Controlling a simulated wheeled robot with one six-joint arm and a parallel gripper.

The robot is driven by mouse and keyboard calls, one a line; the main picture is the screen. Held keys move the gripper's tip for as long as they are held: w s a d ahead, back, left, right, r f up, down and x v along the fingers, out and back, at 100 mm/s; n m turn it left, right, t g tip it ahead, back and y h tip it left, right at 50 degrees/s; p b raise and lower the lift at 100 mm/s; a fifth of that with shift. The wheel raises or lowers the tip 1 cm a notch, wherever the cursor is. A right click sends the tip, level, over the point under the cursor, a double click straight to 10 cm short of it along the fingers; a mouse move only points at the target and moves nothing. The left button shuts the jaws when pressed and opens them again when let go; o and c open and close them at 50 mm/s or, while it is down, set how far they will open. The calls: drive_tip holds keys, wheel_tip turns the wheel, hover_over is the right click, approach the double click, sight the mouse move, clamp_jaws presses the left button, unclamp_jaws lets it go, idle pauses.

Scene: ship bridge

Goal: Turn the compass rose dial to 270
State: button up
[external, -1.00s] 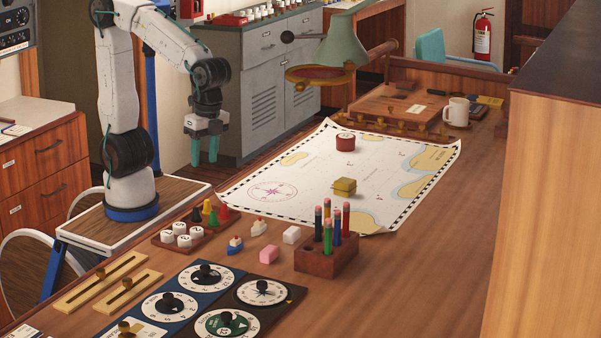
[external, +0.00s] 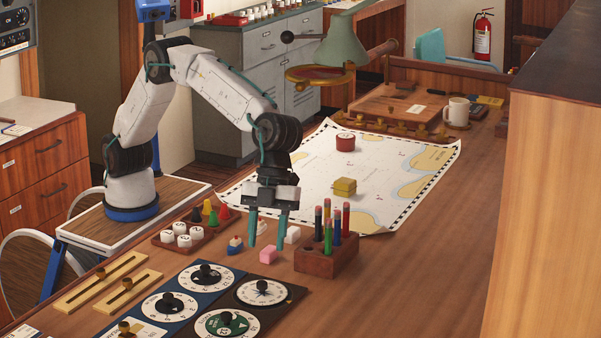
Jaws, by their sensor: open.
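The compass rose dial (external: 262,292) is most likely the white dial with a star-like rose and a dark centre knob, at the right of the dial panel near the table's front. Its numbers are too small to read. My gripper (external: 267,236) points down with its two teal fingers apart and empty. It hangs above the small boats and the pink block, behind the dial panel, and touches no dial.
Other dials (external: 205,275) and brass sliders (external: 122,284) lie to the left of the compass dial. A wooden pencil holder (external: 326,262) with upright pencils stands just right of my gripper. A tray of pegs (external: 196,228) is at left.

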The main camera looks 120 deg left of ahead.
sight(259, 289)
drive_tip(key=x, duration=0.7)
drive_tip(key=shift+f, duration=0.4)
clamp_jaws()
